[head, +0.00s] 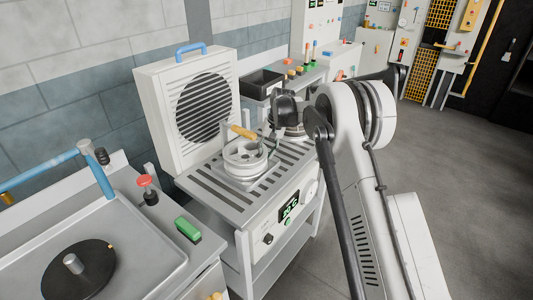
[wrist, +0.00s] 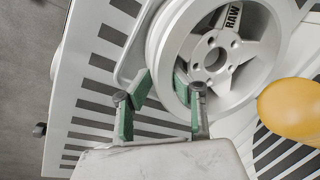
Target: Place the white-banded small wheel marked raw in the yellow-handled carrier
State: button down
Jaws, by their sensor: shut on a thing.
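The pale small wheel marked RAW (wrist: 212,55) fills the upper middle of the wrist view, with its spokes facing the camera. My gripper (wrist: 160,98) has its green-padded fingers closed on the near rim of this wheel. The yellow handle (wrist: 290,110) of the carrier is close at the right edge there. In the head view, the yellow handle (head: 243,132) is above a pale wheel (head: 245,160) on the slotted bench. My wrist is just right of it, and my fingertips are not clear there. I cannot tell whether the wheel rests on the carrier's base.
The slotted bench top (head: 215,200) has free room at its front left. A white vent box with a blue handle (head: 190,48) stands behind. A black bin (head: 262,82) is further back. A tray table with a black disc (head: 80,270) is at the lower left.

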jog(key=shift+f, duration=0.1)
jog(key=c, duration=1.6)
grip_release()
jog(key=shift+o, duration=0.2)
jog(key=shift+r, duration=0.2)
jog(key=v, duration=1.2)
jog(key=s+d+r+t+h, duration=0.15)
jog(key=s+d+r, duration=0.25)
jog(key=s+r, duration=0.65)
jog(key=s+d+r+t, duration=0.2)
jog(key=s+d+r, duration=0.35)
jog(key=s, duration=0.75)
jog(key=s+d+f+t, duration=0.1)
jog(key=s+f, duration=0.1)
jog(key=s, duration=0.7)
jog(key=s+d+f+t+h, duration=0.1)
jog(key=s+d+f, duration=0.1)
jog(key=s, duration=0.7)
jog(key=s+d+f+t, duration=0.1)
jog(key=s+f, duration=0.1)
jog(key=s, duration=0.7)
jog(key=shift+s+d+f+t+b, duration=0.25)
jog(key=shift+f+t+b, duration=0.1)
jog(key=shift+b, duration=0.1)
